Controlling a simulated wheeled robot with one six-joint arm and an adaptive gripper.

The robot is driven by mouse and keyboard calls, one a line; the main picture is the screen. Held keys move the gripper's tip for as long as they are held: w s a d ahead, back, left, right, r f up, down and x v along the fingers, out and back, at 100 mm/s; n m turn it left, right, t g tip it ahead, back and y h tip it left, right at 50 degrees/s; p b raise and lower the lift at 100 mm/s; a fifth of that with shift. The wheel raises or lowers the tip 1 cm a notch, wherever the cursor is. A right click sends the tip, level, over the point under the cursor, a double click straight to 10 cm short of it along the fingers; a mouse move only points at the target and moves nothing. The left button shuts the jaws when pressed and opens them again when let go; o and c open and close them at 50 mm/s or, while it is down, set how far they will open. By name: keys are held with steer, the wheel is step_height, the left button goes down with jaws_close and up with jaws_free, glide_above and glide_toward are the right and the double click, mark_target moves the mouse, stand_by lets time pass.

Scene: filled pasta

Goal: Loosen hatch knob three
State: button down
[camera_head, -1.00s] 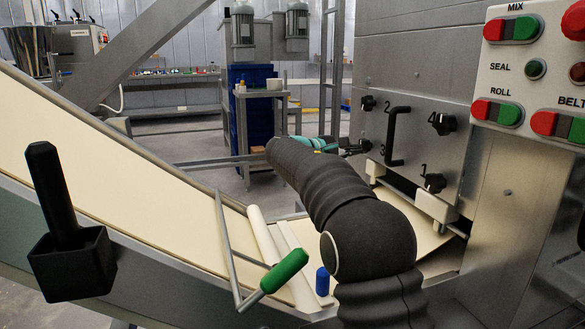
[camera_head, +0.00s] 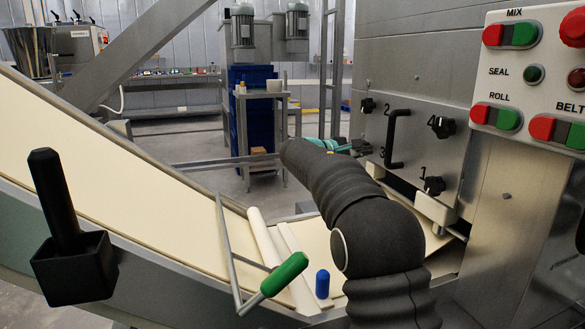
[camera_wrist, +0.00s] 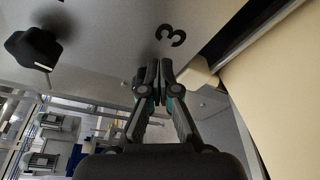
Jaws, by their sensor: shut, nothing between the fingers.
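The steel hatch (camera_head: 420,150) carries a black handle (camera_head: 397,137) and star-shaped black knobs beside painted numbers. The number 3 (camera_head: 382,152) shows left of the handle's lower end, and it also shows in the wrist view (camera_wrist: 170,34). Knob three itself cannot be made out; my fingers cover that spot in both views. My gripper (camera_wrist: 153,72) is shut with its fingertips together, pointing at the hatch face just beside the 3. I cannot tell whether the tips touch anything. In the head view my gripper (camera_head: 354,148) is small and partly behind my arm.
Knob two (camera_head: 368,105), knob four (camera_head: 442,127) and knob one (camera_head: 433,186) are clear of my gripper. Another knob (camera_wrist: 33,50) shows left in the wrist view. A pale roller end (camera_head: 434,208) and dough sheet lie below. The button panel (camera_head: 530,80) stands at the right.

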steer(key=shift+w+a+r+p, duration=0.1)
steer(key=shift+w+r+p, duration=0.1)
steer(key=shift+r+p, duration=0.4)
steer(key=shift+w+a+r+p, duration=0.1)
steer(key=shift+w+r+p, duration=0.15)
steer(key=shift+p, duration=0.65)
steer(key=shift+w+a+r, duration=0.1)
steer(key=shift+w+r, duration=0.2)
steer(key=shift+r, duration=0.05)
stand_by(0.6)
steer(key=shift+s+r, duration=0.15)
steer(key=shift+r, duration=0.05)
steer(key=shift+r, duration=0.1)
steer(key=v, duration=0.3)
steer(key=w+v, duration=0.1)
steer(key=v, duration=0.1)
steer(key=shift+s+a+f, duration=0.25)
steer(key=shift+a, duration=0.35)
steer(key=shift+d, duration=0.1)
